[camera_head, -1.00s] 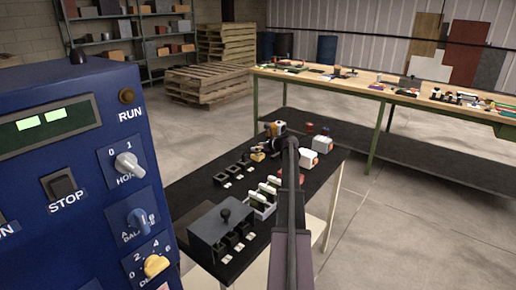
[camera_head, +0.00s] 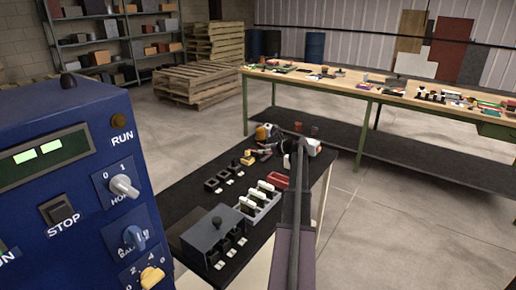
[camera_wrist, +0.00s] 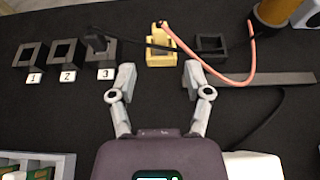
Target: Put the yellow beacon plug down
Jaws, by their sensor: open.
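The yellow beacon plug (camera_wrist: 160,50) lies on the black table top in the wrist view, just beyond and between my fingertips. A pink cable runs from its far end toward the amber beacon (camera_wrist: 275,12). The plug also shows small and yellow in the head view (camera_head: 248,158). My gripper (camera_wrist: 160,76) is open, with nothing between its fingers. In the head view my arm partly hides the gripper. Three black square sockets, labelled 1 (camera_wrist: 28,55), 2 (camera_wrist: 63,53) and 3 (camera_wrist: 101,50), stand in a row left of the plug.
A black square frame (camera_wrist: 212,46) stands right of the plug, and a grey bar (camera_wrist: 265,79) lies nearer. A grey box (camera_head: 214,233), a rack of white-green pieces (camera_head: 262,207) and a red tray (camera_head: 279,178) share the table. A blue control panel (camera_head: 75,190) stands at left.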

